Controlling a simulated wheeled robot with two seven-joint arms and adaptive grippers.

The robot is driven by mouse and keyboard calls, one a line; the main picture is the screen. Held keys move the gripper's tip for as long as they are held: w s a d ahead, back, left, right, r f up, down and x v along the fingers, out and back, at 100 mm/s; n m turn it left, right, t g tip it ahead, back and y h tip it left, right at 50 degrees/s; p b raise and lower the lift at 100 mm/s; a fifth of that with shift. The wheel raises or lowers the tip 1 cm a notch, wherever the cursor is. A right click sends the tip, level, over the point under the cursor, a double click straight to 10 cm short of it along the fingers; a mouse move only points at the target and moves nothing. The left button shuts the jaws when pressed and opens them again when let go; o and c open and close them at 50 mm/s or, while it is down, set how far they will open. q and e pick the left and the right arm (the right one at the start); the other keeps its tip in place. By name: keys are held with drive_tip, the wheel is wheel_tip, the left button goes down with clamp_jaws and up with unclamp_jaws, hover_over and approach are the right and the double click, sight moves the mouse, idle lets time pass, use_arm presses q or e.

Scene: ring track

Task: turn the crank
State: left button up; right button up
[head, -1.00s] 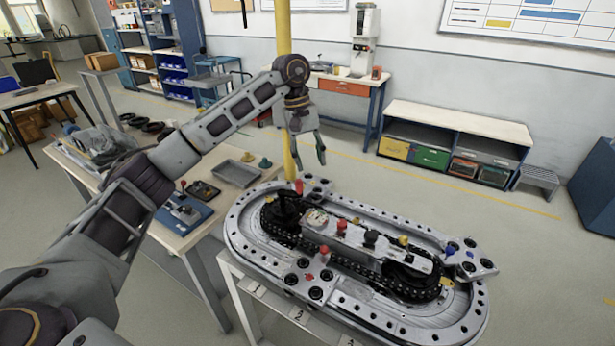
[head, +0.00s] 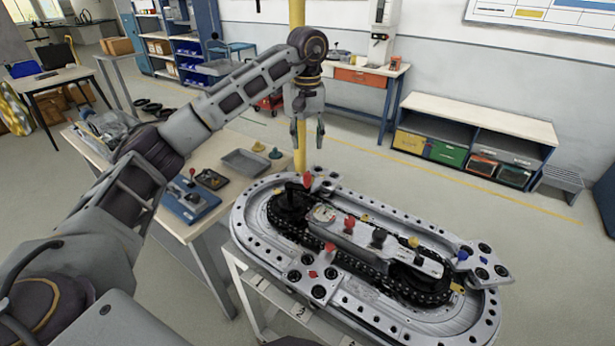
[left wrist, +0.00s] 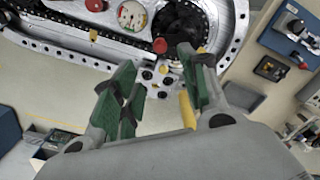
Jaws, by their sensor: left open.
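The oval ring track (head: 245,225) stands on a light frame, with a black chain (head: 365,265) running around its inside. At its far left end is a dark round part (head: 290,198), with a red knob (head: 307,180) near it; which part is the crank handle is hard to tell. My left gripper (head: 309,142) hangs pointing down above that end, open and empty, apart from the knob. In the left wrist view its green-padded fingers (left wrist: 165,70) are spread, and a red knob (left wrist: 160,45) beside a dark wheel (left wrist: 182,22) lies beyond the tips.
A yellow post (head: 297,60) stands just behind my gripper. A side table (head: 200,235) at the left holds a grey tray (head: 245,163) and a blue device (head: 190,205). A low cabinet (head: 480,120) stands by the wall. The floor right of the track is clear.

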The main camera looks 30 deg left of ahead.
sight(307, 173)
use_arm(q)
wheel_tip(307, 173, down, 3)
drive_tip(key=shift+r, duration=0.1)
wheel_tip(307, 173, down, 9)
drive_tip(key=shift+f+p, duration=0.15)
drive_tip(key=shift+p, duration=0.15)
drive_tip(key=shift+f, duration=0.7)
use_arm(e)
drive_tip(key=shift+w+a+r, duration=0.25)
drive_tip(key=shift+a+r, duration=0.15)
drive_tip(key=shift+a, duration=0.35)
use_arm(q)
drive_tip(key=shift+c, duration=0.3)
use_arm(e)
drive_tip(key=shift+d, duration=0.15)
use_arm(q)
clamp_jaws()
use_arm(e)
drive_tip(key=shift+d, duration=0.75)
drive_tip(key=shift+a, duration=0.1)
